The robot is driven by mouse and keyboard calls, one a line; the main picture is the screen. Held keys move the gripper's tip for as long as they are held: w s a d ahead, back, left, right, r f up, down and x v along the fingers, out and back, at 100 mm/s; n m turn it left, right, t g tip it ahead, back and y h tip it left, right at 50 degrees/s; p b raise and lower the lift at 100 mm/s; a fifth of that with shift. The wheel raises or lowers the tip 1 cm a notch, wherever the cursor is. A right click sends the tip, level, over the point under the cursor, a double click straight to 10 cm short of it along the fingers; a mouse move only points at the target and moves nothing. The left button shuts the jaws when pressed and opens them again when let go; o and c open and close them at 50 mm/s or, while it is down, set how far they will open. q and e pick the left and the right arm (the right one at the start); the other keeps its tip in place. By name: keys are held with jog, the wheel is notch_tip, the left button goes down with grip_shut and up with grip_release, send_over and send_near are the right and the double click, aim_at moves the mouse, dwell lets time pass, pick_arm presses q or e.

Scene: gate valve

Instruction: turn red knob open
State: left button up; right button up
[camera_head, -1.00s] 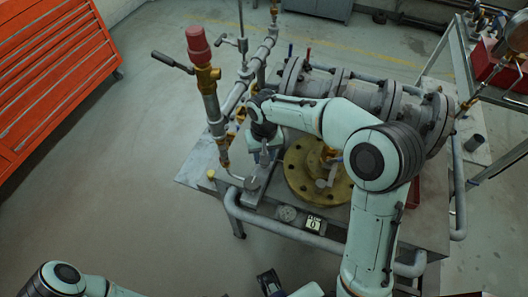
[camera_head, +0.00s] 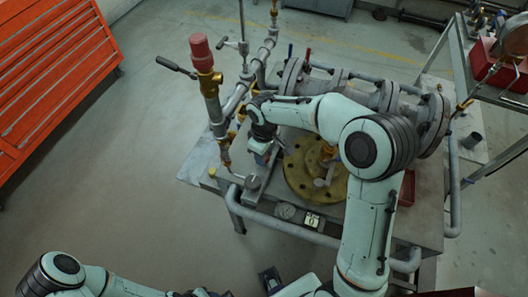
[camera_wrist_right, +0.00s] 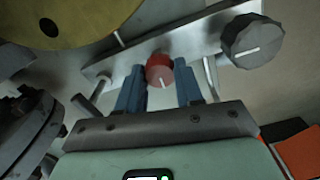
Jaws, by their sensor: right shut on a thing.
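The red knob (camera_wrist_right: 159,70) sits on a metal panel in the right wrist view, with a pale line on its face pointing slightly down and right. My right gripper (camera_wrist_right: 160,86) has its two blue fingers on either side of the red knob and is shut on it. In the head view my right gripper (camera_head: 263,152) reaches down beside the yellow flange (camera_head: 306,176), and the red knob is hidden there.
A grey knob (camera_wrist_right: 252,40) sits on the same panel to the right. Upright pipework with a red cap (camera_head: 200,48) and a lever (camera_head: 176,66) stands left of my right gripper. A large flanged pipe (camera_head: 335,88) lies behind it. Open floor lies left of the table.

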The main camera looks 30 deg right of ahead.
pick_arm(q)
jog(key=shift+r, duration=0.1)
pick_arm(e)
jog(key=shift+n, duration=0.3)
jog(key=o, duration=1)
jog(key=shift+o, duration=0.2)
jog(key=shift+r, duration=0.1)
pick_arm(q)
jog(key=shift+w+r+p, duration=0.5)
jog(key=shift+r+p, duration=0.3)
jog(key=shift+r, duration=0.1)
pick_arm(e)
notch_tip(320, 180, up, 13)
jog(key=shift+r, duration=0.15)
pick_arm(q)
jog(key=shift+s, duration=0.1)
